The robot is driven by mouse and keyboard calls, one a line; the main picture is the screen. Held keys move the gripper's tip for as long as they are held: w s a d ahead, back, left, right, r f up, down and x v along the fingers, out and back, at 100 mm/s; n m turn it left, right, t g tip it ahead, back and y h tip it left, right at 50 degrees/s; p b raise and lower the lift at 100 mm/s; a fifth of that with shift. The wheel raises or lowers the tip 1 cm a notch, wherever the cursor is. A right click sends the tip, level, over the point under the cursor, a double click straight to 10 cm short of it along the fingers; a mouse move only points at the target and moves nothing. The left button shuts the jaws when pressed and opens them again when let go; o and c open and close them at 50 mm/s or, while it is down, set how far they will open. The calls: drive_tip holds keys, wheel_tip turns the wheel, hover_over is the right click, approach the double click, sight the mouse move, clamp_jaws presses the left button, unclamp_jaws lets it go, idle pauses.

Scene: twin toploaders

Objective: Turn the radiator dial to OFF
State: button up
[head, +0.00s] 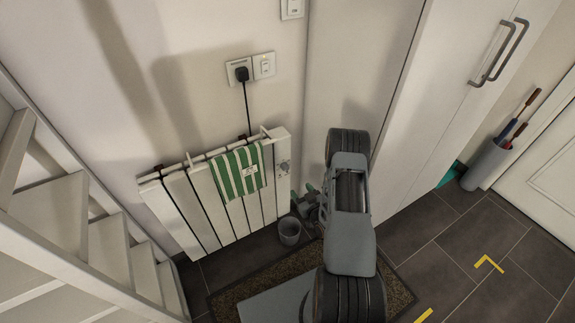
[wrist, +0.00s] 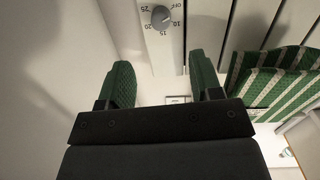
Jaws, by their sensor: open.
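The white radiator (head: 185,215) hangs on the wall at left of centre in the head view. Its dial (head: 283,168) is on the right end panel. In the wrist view the dial is a round grey knob (wrist: 160,16) at the top, ringed by the marks OFF, 10, 15, 20 and 25. I cannot tell which mark it points to. My gripper (head: 304,192) is right of and below the dial in the head view. In the wrist view my gripper (wrist: 161,75) has two green-padded fingers wide apart with nothing between them. The knob lies beyond the fingertips, apart from them.
A green-striped towel (head: 238,172) hangs over the radiator and shows at right in the wrist view (wrist: 280,80). A black plug (head: 242,74) and cord hang above. White stairs (head: 60,225) are left; a tall cupboard (head: 430,110) is right.

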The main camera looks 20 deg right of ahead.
sight(286, 170)
drive_tip(key=shift+m+t, duration=0.3)
drive_tip(key=shift+t, duration=0.2)
drive_tip(key=w, duration=1.2)
drive_tip(key=shift+a+b, duration=0.4)
drive_tip(key=c, duration=0.9)
drive_tip(key=shift+f+b, duration=0.3)
drive_tip(key=shift+b, duration=0.4)
drive_tip(key=shift+n+b, duration=0.45)
drive_tip(key=shift+n, duration=0.15)
drive_tip(key=shift+r+n, duration=0.25)
drive_tip(key=shift+n, duration=0.05)
